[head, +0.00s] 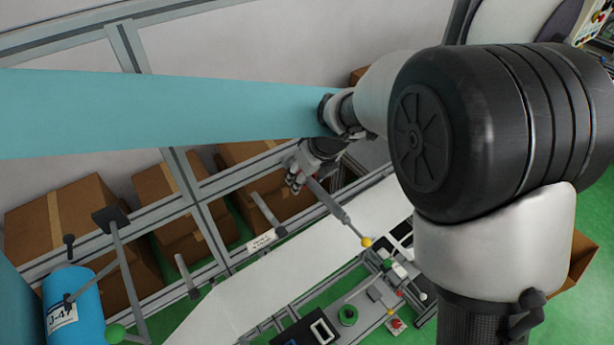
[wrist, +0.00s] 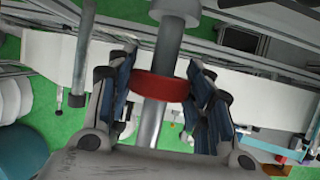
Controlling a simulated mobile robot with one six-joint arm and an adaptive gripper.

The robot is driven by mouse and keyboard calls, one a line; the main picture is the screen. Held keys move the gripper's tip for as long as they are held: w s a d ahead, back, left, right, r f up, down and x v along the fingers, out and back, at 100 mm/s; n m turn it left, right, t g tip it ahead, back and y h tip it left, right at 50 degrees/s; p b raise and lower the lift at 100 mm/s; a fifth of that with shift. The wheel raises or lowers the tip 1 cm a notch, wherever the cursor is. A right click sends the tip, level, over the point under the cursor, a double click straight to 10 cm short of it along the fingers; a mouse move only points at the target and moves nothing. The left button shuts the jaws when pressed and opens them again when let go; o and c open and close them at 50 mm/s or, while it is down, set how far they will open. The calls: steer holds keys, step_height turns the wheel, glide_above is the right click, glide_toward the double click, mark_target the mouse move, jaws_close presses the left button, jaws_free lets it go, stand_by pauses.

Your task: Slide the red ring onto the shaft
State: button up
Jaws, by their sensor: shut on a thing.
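The red ring (wrist: 160,87) is between the two blue-padded fingers of my gripper (wrist: 161,90) in the wrist view, and the gripper is shut on it. A grey shaft (wrist: 163,52) shows above and below the ring and lines up with it. The ring looks to be around the shaft, but its far side is hidden. A wider grey collar (wrist: 175,10) is at the top of the shaft. In the head view my gripper (head: 298,178) is small, beside a grey rod (head: 333,206). The ring cannot be made out there.
A long white panel (head: 260,290) runs below the gripper, with other grey posts (head: 265,210) near it. Aluminium rails and cardboard boxes (head: 60,220) stand behind. A yellow ball (head: 366,242) tips the rod. A blue cylinder (head: 75,300) stands at lower left.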

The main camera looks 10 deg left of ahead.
steer(key=shift+f, duration=0.3)
stand_by(0.5)
steer(key=o, duration=1.1)
